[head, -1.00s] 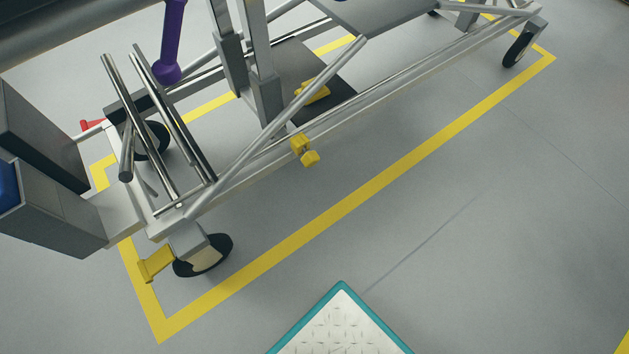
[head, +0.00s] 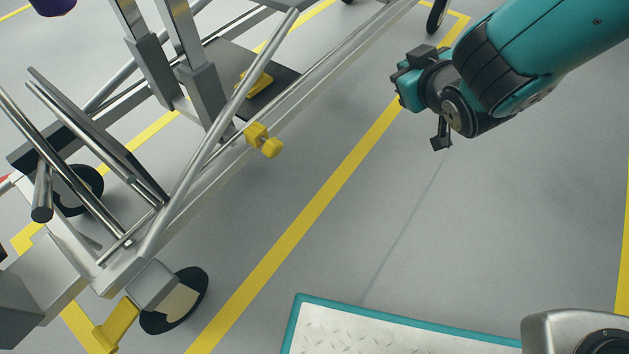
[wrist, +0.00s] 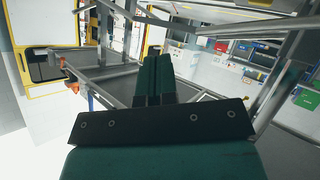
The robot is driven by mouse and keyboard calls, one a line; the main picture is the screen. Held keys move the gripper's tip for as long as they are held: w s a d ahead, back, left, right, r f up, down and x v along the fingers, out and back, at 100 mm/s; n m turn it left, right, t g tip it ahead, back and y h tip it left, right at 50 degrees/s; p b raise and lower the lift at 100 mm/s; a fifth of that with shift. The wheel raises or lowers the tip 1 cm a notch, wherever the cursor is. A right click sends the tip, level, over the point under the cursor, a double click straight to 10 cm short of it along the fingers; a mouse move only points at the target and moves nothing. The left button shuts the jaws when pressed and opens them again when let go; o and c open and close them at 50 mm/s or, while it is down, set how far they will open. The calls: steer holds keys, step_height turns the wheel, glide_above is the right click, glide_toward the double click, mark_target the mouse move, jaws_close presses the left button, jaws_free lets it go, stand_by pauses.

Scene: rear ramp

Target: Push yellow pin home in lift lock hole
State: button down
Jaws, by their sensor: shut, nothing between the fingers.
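The yellow pin (head: 264,141) has a knobbed head and sticks out from the near side rail of the grey wheeled frame (head: 226,165), just beside a diagonal strut. Its lock hole is hidden, and I cannot tell how deep the pin sits. My gripper (head: 402,88) is in the head view at upper right, well apart from the pin and to its right. In the wrist view my gripper (wrist: 153,58) shows two teal fingers pressed together with nothing between them. I cannot make out the pin surely in the wrist view.
A yellow block (head: 255,88) rests on a dark plate inside the frame. A yellow pedal (head: 118,325) sits by the near wheel (head: 178,300). Steel struts and uprights crowd the frame. Grey floor between frame and my arm is clear, crossed by yellow tape (head: 300,215).

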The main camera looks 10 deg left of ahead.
steer(key=s+a+f+n+y+b, duration=0.3)
steer(key=a+f+n+y+b, duration=0.15)
steer(key=a+f+n, duration=0.35)
steer(key=n+g+y+b, duration=0.2)
steer(key=n+g+y, duration=0.3)
steer(key=n+y, duration=0.15)
glide_toward(281, 146)
steer(key=a, duration=0.1)
steer(key=p+x, duration=0.3)
steer(key=x, duration=0.2)
steer(key=shift+w+r, duration=0.1)
steer(key=shift+w, duration=0.1)
steer(key=shift+w+a, duration=0.25)
steer(key=shift+a, duration=0.35)
steer(key=shift+w+a+p, duration=0.3)
steer(key=shift+a+p, duration=0.25)
steer(key=shift+p, duration=0.8)
steer(key=shift+d+f, duration=0.1)
steer(key=shift+f, duration=0.1)
steer(key=shift+v, duration=1.3)
steer(key=shift+s+d, duration=0.15)
